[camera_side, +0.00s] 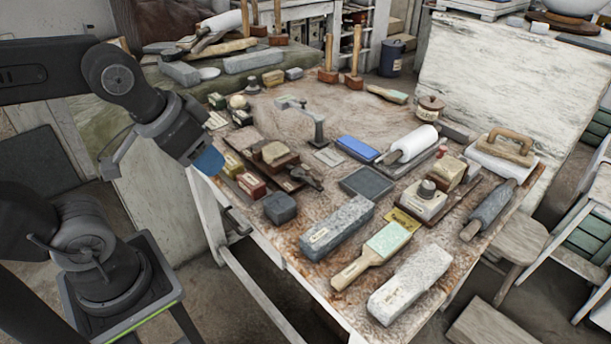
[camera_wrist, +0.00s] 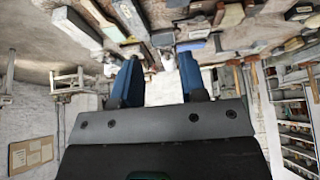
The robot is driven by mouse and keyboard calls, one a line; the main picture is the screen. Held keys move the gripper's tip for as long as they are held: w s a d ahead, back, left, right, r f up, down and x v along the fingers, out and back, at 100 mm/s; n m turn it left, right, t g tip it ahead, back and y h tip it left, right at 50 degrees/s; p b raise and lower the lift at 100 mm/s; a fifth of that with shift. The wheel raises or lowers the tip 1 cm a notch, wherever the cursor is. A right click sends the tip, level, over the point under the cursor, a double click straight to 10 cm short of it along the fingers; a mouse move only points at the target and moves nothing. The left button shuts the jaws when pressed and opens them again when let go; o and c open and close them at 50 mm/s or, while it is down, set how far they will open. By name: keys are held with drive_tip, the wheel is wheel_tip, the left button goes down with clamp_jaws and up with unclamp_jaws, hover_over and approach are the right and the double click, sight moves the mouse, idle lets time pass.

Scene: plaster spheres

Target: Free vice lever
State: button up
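My gripper (camera_side: 208,162) has blue fingers and hangs over the left edge of the workbench (camera_side: 330,275). In the wrist view my gripper (camera_wrist: 159,78) has its two blue fingers spread apart with nothing between them. I cannot pick out a vice lever for certain. A dark metal piece (camera_side: 307,178) with a thin arm lies right of my gripper beside reddish-brown blocks and may be a small vice. A grey-green angled metal bracket or clamp (camera_side: 316,128) stands farther back on the bench. Neither touches my gripper.
A dark grey cube (camera_side: 280,207), a long grey stone block (camera_side: 337,227) and a pale-topped brush (camera_side: 388,243) lie near the front edge. Small boxes (camera_side: 250,184) crowd the bench below my gripper. The sandy patch in the bench's middle is fairly clear.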

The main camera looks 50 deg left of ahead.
drive_tip(key=shift+w+a, duration=0.1)
drive_tip(key=shift+w, duration=0.4)
drive_tip(key=c, duration=0.3)
drive_tip(key=w+f+m, duration=0.1)
drive_tip(key=w, duration=0.2)
drive_tip(key=w+a+f+m+g, duration=0.1)
drive_tip(key=w, duration=0.2)
drive_tip(key=w+a+f, duration=0.1)
drive_tip(key=w, duration=0.2)
drive_tip(key=shift+w+a+m+h, duration=0.2)
drive_tip(key=shift+m+h, duration=0.2)
clamp_jaws()
drive_tip(key=w+a+f+m+g, duration=0.1)
drive_tip(key=w+a+f+m, duration=0.1)
drive_tip(key=w+a+f, duration=0.2)
drive_tip(key=w+f, duration=0.2)
drive_tip(key=w, duration=0.1)
drive_tip(key=shift+w+a+h, duration=0.15)
drive_tip(key=shift+a+h, duration=0.05)
drive_tip(key=shift+h, duration=0.1)
